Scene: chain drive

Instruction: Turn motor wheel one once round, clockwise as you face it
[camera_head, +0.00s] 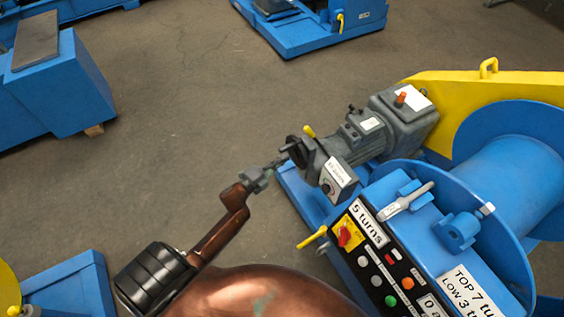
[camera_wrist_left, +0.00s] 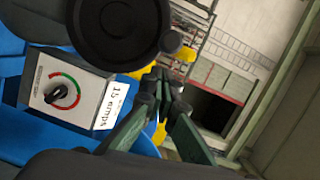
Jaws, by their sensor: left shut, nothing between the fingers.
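The motor wheel (camera_head: 297,150) is a dark disc on the near end of a grey motor (camera_head: 361,137), seen almost edge-on in the head view. In the left wrist view the black wheel (camera_wrist_left: 118,28) fills the upper left, with a small grey knob (camera_wrist_left: 172,41) at its right rim. My left gripper (camera_head: 277,163) is shut and empty, its tips close to the wheel's rim in the head view. In the left wrist view its fingertips (camera_wrist_left: 162,88) are just below the knob; I cannot tell whether they touch. My right gripper is out of view.
A grey box with a dial and a "15 amps" label (camera_wrist_left: 115,104) sits beside the wheel. A control panel (camera_head: 385,265) with buttons and a blue drum (camera_head: 510,175) stand at the right. A yellow lever (camera_head: 312,238) sticks out below. The floor left of the motor is clear.

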